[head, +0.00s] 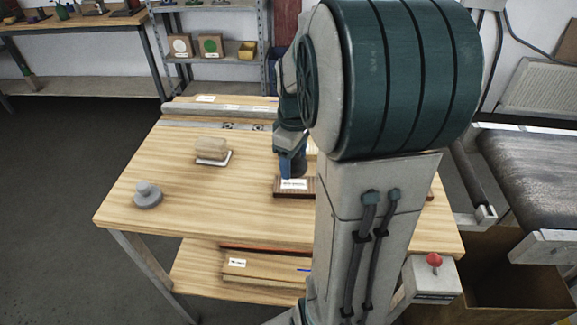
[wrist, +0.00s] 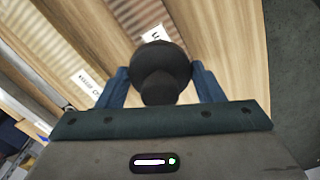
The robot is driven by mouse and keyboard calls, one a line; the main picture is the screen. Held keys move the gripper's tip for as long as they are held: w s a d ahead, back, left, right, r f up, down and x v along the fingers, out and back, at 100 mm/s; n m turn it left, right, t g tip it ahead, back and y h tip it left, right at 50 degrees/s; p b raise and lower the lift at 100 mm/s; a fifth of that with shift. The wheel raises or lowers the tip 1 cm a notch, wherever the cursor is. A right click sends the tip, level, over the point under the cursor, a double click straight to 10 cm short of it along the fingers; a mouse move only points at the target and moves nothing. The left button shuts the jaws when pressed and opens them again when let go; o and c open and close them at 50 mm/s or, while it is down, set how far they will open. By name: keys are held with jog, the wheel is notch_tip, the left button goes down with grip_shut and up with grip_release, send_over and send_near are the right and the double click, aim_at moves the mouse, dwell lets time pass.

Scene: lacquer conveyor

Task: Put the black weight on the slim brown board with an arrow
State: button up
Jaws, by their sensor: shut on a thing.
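My gripper (wrist: 160,82) is shut on the black weight (wrist: 161,62), a dark knobbed piece between its two blue fingers. In the head view my gripper (head: 291,165) is over the work table, just above a dark brown board (head: 283,193) with a white label. I cannot make out an arrow. Whether the weight touches a board is unclear.
A grey weight (head: 148,196) stands at the table's left. A tan block (head: 211,149) sits on a white pad. A long grey rail (head: 190,124) lies at the back. A conveyor (head: 535,170) and a red button (head: 434,259) are at the right. My arm hides the table's right side.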

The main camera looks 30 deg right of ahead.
aim_at(290, 181)
jog(key=shift+w+a+f, duration=0.3)
jog(key=shift+w+f, duration=0.1)
jog(key=shift+w, duration=0.05)
jog(key=shift+f, duration=1.85)
jog(key=shift+f, duration=0.2)
jog(key=o, duration=1.3)
